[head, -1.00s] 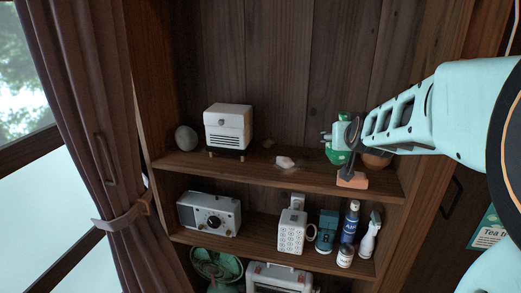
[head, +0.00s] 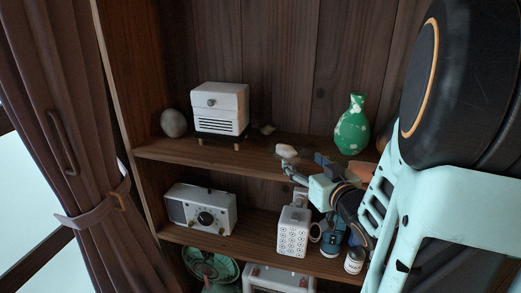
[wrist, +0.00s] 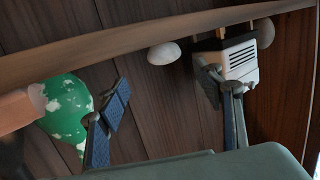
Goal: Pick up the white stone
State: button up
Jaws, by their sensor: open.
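In the wrist view, which is upside down, the white stone (wrist: 164,53) lies beyond and between the spread fingers. My gripper (head: 306,167) is open and empty, in front of the shelf edge, just below and to the right of the stone. It also shows in the wrist view (wrist: 160,105). I see no contact with the stone.
The green spotted vase (head: 352,125) stands right. Below are a radio (head: 202,209) and a white perforated container (head: 294,232).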

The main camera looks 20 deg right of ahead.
aim_at(290, 152)
jog(key=shift+w+a+p, duration=0.15)
jog(key=shift+a+p, duration=0.15)
jog(key=shift+p, duration=0.1)
jog(key=shift+w+p, duration=0.6)
jog(key=shift+p, duration=0.2)
jog(key=shift+w+f+p, duration=0.15)
jog(key=shift+w+p, duration=0.45)
jog(key=shift+p, duration=0.1)
jog(key=shift+w+f+b, duration=0.15)
jog(key=shift+w+f, duration=0.05)
jog(key=shift+w, duration=0.35)
jog(key=shift+w+f+b, duration=0.15)
jog(key=shift+w, duration=0.4)
jog(key=shift+w+d+f, duration=0.1)
jog(key=shift+w+f, duration=0.1)
jog(key=shift+w, duration=1.25)
jog(key=shift+w+f, duration=0.2)
jog(key=shift+w, duration=1.2)
jog(key=shift+c, duration=0.7)
jog(key=c, duration=1.2)
jog(key=shift+o, duration=0.2)
jog(key=shift+r, duration=0.1)
